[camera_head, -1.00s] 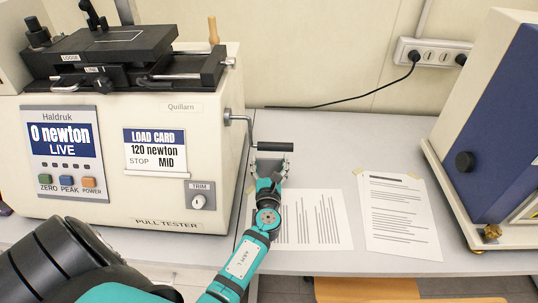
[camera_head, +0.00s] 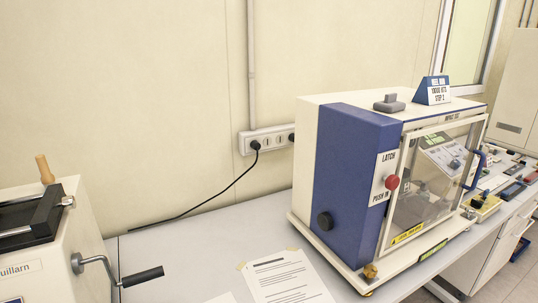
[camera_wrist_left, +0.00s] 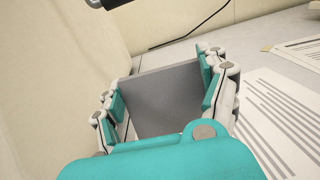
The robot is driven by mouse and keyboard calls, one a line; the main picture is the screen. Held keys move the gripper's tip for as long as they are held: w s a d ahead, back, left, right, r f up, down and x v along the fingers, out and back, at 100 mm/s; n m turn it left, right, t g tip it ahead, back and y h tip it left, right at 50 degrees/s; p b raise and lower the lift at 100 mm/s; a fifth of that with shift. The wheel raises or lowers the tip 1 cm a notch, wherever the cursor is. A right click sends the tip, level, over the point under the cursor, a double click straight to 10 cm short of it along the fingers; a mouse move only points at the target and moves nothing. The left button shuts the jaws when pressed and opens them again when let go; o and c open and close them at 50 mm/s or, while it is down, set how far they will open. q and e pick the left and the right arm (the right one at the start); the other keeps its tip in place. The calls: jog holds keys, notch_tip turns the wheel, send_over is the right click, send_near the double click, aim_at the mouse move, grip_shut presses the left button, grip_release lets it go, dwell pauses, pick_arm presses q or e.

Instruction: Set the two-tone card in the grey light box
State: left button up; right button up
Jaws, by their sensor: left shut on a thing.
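My left gripper (camera_wrist_left: 163,84) shows only in the left wrist view. It is shut on a flat grey card (camera_wrist_left: 168,104), with a finger pad at each side edge. Only one plain grey face of the card shows, so I cannot tell a second tone. Nothing in the head view is clearly a grey light box. My right gripper is not in view.
A blue and cream cabinet (camera_head: 347,160) with a clear door and red latch knob stands on the bench. The pull tester (camera_head: 50,260) with its crank (camera_head: 118,276) is at lower left. Printed sheets (camera_head: 285,279) lie between them. More small equipment (camera_head: 490,185) lies far right.

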pick_arm(q)
jog(key=s+d+r+m+t+h+b, duration=0.2)
jog(key=s+d+r+m+h+b, duration=0.2)
jog(key=s+d+h, duration=0.4)
jog(key=shift+s+d+r+m, duration=0.2)
jog(key=shift+s+d+m, duration=0.1)
jog(key=shift+m, duration=0.4)
jog(key=shift+w+a, duration=0.1)
